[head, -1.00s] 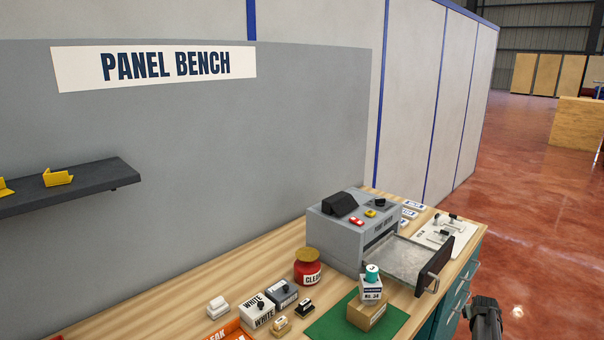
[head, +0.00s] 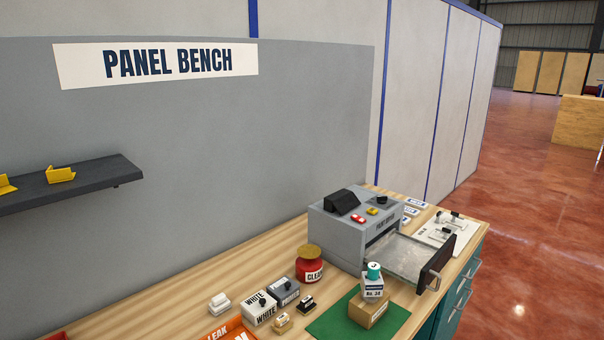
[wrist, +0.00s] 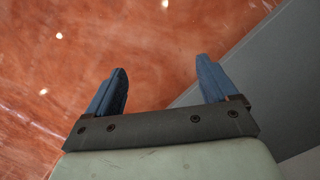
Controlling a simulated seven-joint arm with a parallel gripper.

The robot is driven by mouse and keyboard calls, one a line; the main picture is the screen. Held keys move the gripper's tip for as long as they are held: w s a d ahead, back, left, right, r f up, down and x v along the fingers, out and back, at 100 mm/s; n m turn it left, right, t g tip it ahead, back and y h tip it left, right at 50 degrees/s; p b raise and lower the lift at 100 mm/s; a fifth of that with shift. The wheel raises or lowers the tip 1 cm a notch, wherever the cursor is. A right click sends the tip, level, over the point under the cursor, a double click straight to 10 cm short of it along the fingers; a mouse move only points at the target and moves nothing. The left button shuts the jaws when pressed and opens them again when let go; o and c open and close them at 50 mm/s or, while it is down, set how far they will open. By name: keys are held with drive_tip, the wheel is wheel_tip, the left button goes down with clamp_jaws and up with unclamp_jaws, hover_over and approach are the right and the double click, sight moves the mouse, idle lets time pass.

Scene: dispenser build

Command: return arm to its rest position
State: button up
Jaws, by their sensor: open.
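My gripper (wrist: 162,88) shows in the wrist view with its two blue fingers spread apart and nothing between them. It hangs over the red floor (wrist: 150,40), with a grey surface (wrist: 285,70) at the right. The gripper is out of the head view.
The wooden bench (head: 200,290) carries a grey machine (head: 345,235) with its tray drawer (head: 415,260) pulled out. A red jar (head: 310,265), a small bottle (head: 373,282) on a box, a green mat (head: 325,322) and several labelled blocks stand in front. The floor (head: 540,240) at right is clear.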

drive_tip(key=s+a+g, duration=0.1)
drive_tip(key=s+a, duration=0.2)
drive_tip(key=s, duration=0.4)
drive_tip(key=s+a+g, duration=0.2)
drive_tip(key=s+a, duration=0.2)
drive_tip(key=s, duration=0.3)
drive_tip(key=s+a+r+g, duration=0.1)
drive_tip(key=s+a+g, duration=0.1)
drive_tip(key=s, duration=0.5)
drive_tip(key=shift+s+a+m+y, duration=0.15)
drive_tip(key=shift+a+m+y, duration=0.2)
drive_tip(key=shift+a, duration=0.55)
